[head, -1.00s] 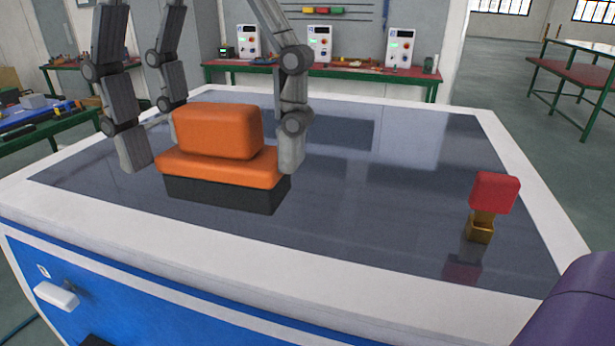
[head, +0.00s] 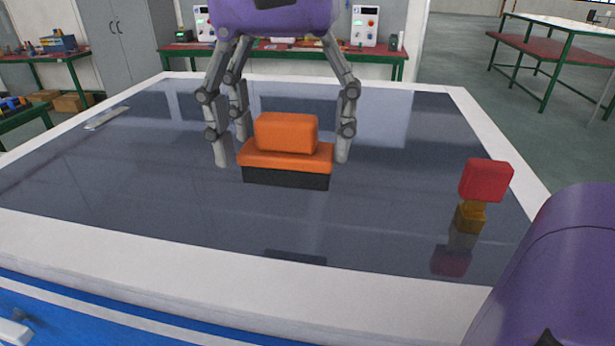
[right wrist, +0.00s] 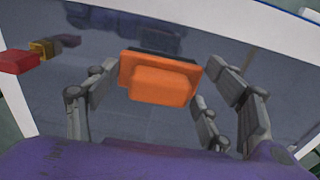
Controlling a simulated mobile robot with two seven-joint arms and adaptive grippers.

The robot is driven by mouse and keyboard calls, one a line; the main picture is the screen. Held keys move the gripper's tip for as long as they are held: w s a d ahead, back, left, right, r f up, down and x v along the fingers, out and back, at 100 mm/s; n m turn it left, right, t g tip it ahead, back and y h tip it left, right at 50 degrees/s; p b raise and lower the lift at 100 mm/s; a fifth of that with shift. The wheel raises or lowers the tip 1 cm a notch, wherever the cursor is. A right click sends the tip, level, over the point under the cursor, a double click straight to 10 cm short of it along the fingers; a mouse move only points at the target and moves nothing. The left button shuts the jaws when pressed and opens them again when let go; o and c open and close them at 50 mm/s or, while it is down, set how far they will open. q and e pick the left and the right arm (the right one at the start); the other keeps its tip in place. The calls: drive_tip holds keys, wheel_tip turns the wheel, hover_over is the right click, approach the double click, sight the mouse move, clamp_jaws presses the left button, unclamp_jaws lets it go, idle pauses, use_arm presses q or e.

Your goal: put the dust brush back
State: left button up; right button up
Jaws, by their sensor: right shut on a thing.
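The dust brush (head: 288,157) has an orange grip and a black base. In the right wrist view the brush (right wrist: 160,80) sits between the fingers of the right gripper (right wrist: 155,105), orange side towards the camera. My left gripper is not in view.
A red-topped piece with a brass-coloured base (head: 485,182) stands at the table's right. A flat silvery item (head: 106,118) lies at the far left. The table between is clear. Green-framed benches (head: 285,50) stand behind.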

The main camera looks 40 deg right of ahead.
drive_tip(key=d+f, duration=0.1)
drive_tip(key=f, duration=0.1)
drive_tip(key=d+f, duration=0.1)
drive_tip(key=f, duration=0.1)
drive_tip(key=shift+w+d, duration=0.15)
drive_tip(key=shift+d, duration=0.25)
wheel_tip(320, 180, down, 3)
drive_tip(key=shift+d+f+b, duration=0.1)
drive_tip(key=shift+d+b, duration=0.05)
drive_tip(key=shift+b, duration=0.65)
drive_tip(key=o, duration=0.6)
drive_tip(key=shift+c, duration=0.2)
drive_tip(key=o, duration=0.4)
drive_tip(key=shift+o, duration=0.2)
drive_tip(key=shift+r, duration=0.35)
wheel_tip(320, 180, up, 12)
drive_tip(key=shift+w+f, duration=0.15)
drive_tip(key=shift+f, duration=0.05)
